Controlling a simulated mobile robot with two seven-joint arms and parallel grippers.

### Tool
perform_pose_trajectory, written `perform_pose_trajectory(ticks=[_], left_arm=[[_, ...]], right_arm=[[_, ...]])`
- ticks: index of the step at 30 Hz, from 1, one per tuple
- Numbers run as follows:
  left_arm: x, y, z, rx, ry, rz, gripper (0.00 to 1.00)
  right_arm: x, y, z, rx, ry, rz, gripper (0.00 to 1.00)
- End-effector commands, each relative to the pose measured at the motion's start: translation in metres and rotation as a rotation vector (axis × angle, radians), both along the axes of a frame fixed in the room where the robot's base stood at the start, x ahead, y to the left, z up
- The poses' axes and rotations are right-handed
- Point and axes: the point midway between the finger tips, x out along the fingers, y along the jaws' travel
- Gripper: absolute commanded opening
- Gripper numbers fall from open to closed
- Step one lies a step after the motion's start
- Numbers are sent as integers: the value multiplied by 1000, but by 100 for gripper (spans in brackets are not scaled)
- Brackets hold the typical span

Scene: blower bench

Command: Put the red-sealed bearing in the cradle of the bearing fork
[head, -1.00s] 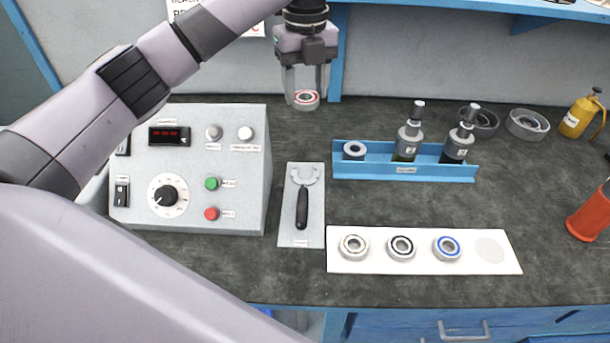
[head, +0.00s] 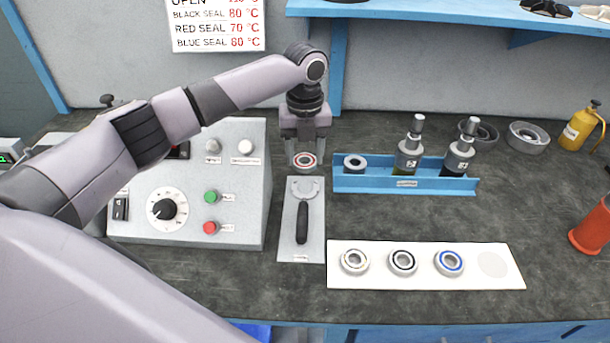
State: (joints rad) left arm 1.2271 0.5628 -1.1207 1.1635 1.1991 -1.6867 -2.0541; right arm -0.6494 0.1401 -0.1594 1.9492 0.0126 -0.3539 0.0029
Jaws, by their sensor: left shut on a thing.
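The red-sealed bearing (head: 305,160) is a metal ring with a red inner band. My left gripper (head: 304,155) points down and is shut on it. It holds the bearing just beyond the far end of the bearing fork, in line with it in the picture; how high it hangs is hard to tell. The bearing fork (head: 302,222) has a black handle toward me and a pale, open, curved cradle (head: 305,187) at its far end. It lies on a grey plate (head: 288,245). The cradle looks empty. My right gripper is not in view.
A control box (head: 240,190) with knob and buttons stands left of the fork. A white board (head: 425,279) carries three other bearings and an empty grey spot. A sign above lists seal temperatures.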

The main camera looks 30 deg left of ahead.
Motion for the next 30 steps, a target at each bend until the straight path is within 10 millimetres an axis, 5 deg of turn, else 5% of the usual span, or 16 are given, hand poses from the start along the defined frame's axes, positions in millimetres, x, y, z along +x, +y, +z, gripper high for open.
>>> perform_pose_trajectory(ticks=[15,28,29,30], left_arm=[[0,-1,-65,-1,0,-1,23],[0,-1,-71,-2,-1,-1,23],[0,-1,-71,-2,-1,-1,59],[0,-1,-71,-2,-1,-1,72]], right_arm=[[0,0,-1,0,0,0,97],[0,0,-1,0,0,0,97],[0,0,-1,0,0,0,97],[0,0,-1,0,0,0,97]])
